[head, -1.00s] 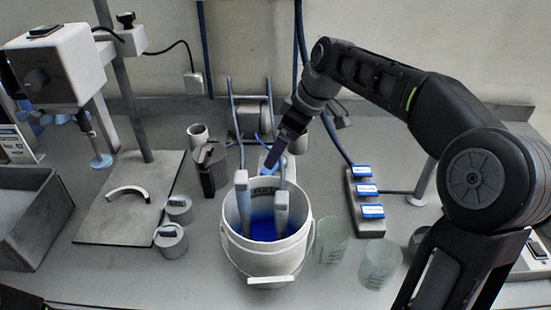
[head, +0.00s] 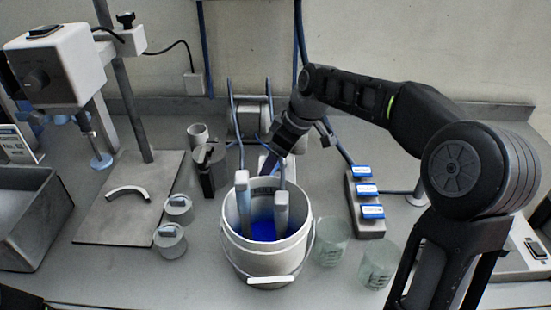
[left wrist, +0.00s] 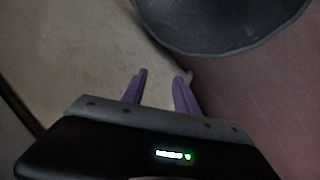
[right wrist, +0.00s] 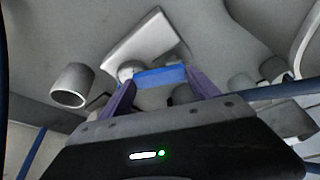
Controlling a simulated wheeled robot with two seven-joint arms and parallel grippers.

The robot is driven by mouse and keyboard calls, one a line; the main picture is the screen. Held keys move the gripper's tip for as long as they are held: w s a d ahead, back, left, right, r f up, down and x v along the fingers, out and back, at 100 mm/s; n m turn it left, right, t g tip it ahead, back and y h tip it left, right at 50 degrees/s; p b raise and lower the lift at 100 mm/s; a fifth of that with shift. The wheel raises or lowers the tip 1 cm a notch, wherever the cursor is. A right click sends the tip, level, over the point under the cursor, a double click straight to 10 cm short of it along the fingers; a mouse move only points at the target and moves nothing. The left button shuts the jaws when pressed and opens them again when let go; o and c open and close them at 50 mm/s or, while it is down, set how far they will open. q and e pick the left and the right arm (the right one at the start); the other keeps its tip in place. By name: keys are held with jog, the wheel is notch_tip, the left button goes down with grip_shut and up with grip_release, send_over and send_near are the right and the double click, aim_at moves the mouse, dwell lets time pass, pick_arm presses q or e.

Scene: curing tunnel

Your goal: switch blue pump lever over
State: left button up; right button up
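The blue pump lever (right wrist: 160,77) shows in the right wrist view as a blue bar spanning the gap between the purple fingers of my right gripper (right wrist: 160,88). The fingers are apart; I cannot tell whether they press on it. In the head view my right gripper (head: 268,157) is low behind the white bucket (head: 265,262), and the lever is mostly hidden there. A white pump body (right wrist: 150,42) lies beyond the bar in the right wrist view. My left gripper (left wrist: 160,78) is open and empty, and outside the head view.
The bucket holds blue liquid and two grey tubes (head: 243,195). Two clear beakers (head: 332,240) and a strip with blue labels (head: 363,205) stand to its right. Weights (head: 171,240) and a dark block (head: 208,170) are left. A stand with a white head (head: 60,65) is far left.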

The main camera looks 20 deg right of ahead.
jog(key=c, duration=0.8)
jog(key=shift+s+m, duration=0.1)
jog(key=shift+m, duration=0.3)
jog(key=shift+s+m+t+h+b, duration=0.2)
jog(key=shift+m+t+h+b, duration=0.25)
jog(key=shift+m, duration=0.45)
jog(key=m+h, duration=0.1)
jog(key=m, duration=0.1)
jog(key=s+m+b, duration=0.1)
jog(key=m, duration=0.1)
jog(key=shift+h, duration=0.35)
jog(key=m+b, duration=0.1)
jog(key=m+h+b, duration=0.1)
jog(key=m, duration=0.1)
jog(key=shift+s+a+m, duration=0.2)
jog(key=shift+s+m, duration=0.1)
jog(key=shift+s, duration=0.05)
jog(key=shift+s+a+m+h+b, duration=0.15)
jog(key=shift+m+h+b, duration=0.15)
jog(key=shift+m, duration=0.35)
jog(key=shift+s+m+h+b, duration=0.15)
jog(key=shift+m+h, duration=0.15)
jog(key=shift+m, duration=0.35)
